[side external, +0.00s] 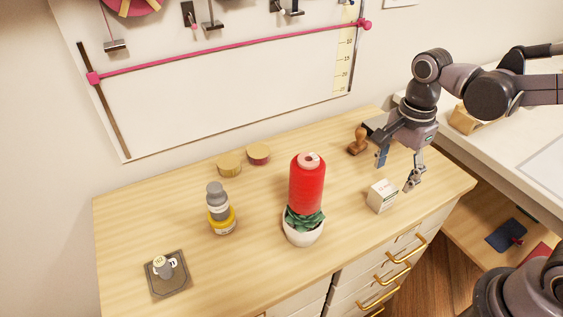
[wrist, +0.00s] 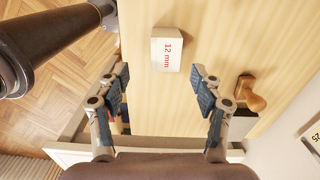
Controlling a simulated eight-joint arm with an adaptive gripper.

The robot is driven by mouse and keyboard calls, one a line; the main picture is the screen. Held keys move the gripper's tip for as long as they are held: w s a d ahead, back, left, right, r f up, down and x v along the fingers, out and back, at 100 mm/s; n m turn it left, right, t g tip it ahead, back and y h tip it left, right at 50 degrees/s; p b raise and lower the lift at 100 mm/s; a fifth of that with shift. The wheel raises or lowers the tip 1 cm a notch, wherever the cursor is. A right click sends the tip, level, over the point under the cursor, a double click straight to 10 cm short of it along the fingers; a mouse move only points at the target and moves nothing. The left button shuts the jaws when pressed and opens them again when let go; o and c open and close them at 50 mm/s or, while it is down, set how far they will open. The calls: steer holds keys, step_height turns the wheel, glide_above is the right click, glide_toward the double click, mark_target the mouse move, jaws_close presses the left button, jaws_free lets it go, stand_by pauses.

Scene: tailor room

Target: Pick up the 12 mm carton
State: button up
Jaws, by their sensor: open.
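The 12 mm carton (side external: 381,197) is a small white box standing on the wooden cabinet top near its front right edge. In the wrist view the carton (wrist: 166,53) shows red "12 mm" lettering and lies just beyond the fingertips, roughly between their lines. My gripper (side external: 398,171) is open and empty, above and to the right of the carton in the side view. In the wrist view both blue-padded fingers of my gripper (wrist: 161,76) are spread apart, and neither appears to touch the carton.
A wooden stamp (side external: 358,142) stands behind the carton. A grey-and-yellow bottle (side external: 220,211), two round tins (side external: 229,164) and a dark square plate (side external: 180,282) are farther left. The cabinet top (side external: 130,220) is bare at far left.

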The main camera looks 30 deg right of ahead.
mark_target(385, 187)
steer(key=shift+f, duration=1.3)
steer(key=f, duration=0.2)
steer(key=w+f, duration=0.1)
steer(key=f, duration=0.1)
steer(key=shift+a, duration=0.1)
steer(key=shift+s+f, duration=0.1)
steer(key=shift+f, duration=0.5)
steer(key=c, duration=1.3)
